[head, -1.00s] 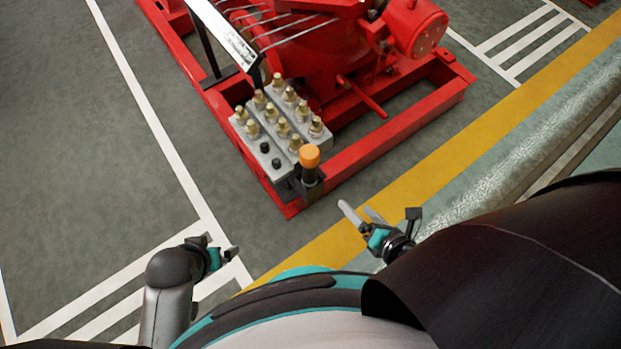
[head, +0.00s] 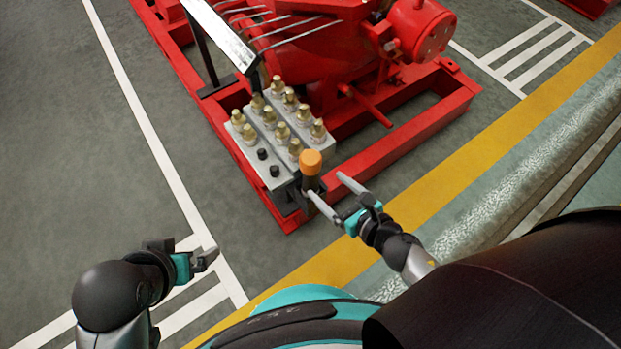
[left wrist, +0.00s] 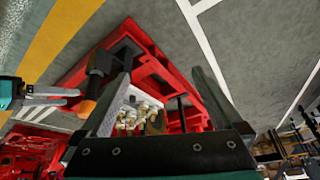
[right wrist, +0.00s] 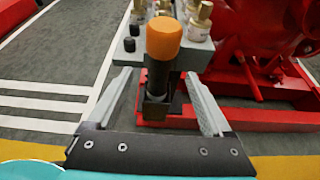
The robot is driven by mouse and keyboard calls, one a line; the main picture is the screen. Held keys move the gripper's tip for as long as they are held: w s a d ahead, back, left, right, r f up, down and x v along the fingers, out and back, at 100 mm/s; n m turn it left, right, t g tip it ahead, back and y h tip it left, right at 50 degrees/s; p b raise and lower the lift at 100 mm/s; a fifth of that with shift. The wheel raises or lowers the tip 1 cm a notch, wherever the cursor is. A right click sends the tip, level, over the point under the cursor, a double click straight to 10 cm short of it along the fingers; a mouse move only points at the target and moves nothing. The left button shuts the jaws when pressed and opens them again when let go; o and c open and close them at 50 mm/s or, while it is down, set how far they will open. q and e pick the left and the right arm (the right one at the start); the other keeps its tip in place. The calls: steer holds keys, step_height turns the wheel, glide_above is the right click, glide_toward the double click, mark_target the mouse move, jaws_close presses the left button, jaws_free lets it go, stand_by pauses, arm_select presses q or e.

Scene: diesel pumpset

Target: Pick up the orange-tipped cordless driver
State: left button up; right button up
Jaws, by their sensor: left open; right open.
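The cordless driver (head: 311,164) stands upright with its orange end up, in a dark holder at the near corner of the grey block. My right gripper (head: 324,191) is open, with its fingers pointing at the driver from the near right. In the right wrist view the driver (right wrist: 161,62) shows between the two spread fingers (right wrist: 157,105); I see no contact. In the left wrist view the driver (left wrist: 92,92) shows left of centre, beyond my left fingers. My left gripper (head: 208,257) is open and empty at the lower left, well away from the driver.
The grey block (head: 262,172) carries several brass fittings and black knobs on the red pump frame (head: 405,126). A sloped panel on a post (head: 219,35) stands behind it. The floor at left (head: 70,170) is clear. A pale ledge (head: 480,200) runs along the right.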

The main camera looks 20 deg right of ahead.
mark_target(316, 175)
steer(key=shift+x, duration=1.15)
steer(key=b+x, duration=0.1)
steer(key=x, duration=0.2)
steer(key=shift+w+f, duration=0.15)
steer(key=shift+w, duration=0.05)
arm_select(q)
steer(key=shift+w+d+f+m+t+h+b, duration=0.2)
steer(key=shift+w+d+t+h, duration=0.15)
steer(key=shift+w+d+t, duration=0.45)
steer(key=shift+w+d+f+m+t+h+b, duration=0.15)
steer(key=shift+w+d+t+h, duration=0.2)
steer(key=shift+w+d+t, duration=0.45)
arm_select(e)
steer(key=shift+w+a+f, duration=0.15)
steer(key=shift+w+f, duration=0.1)
steer(key=shift+w, duration=0.35)
arm_select(q)
steer(key=shift+w+d, duration=0.1)
steer(key=shift+d, duration=0.1)
arm_select(e)
steer(key=shift+c, duration=0.2)
jaws_close()
steer(key=shift+r, duration=0.1)
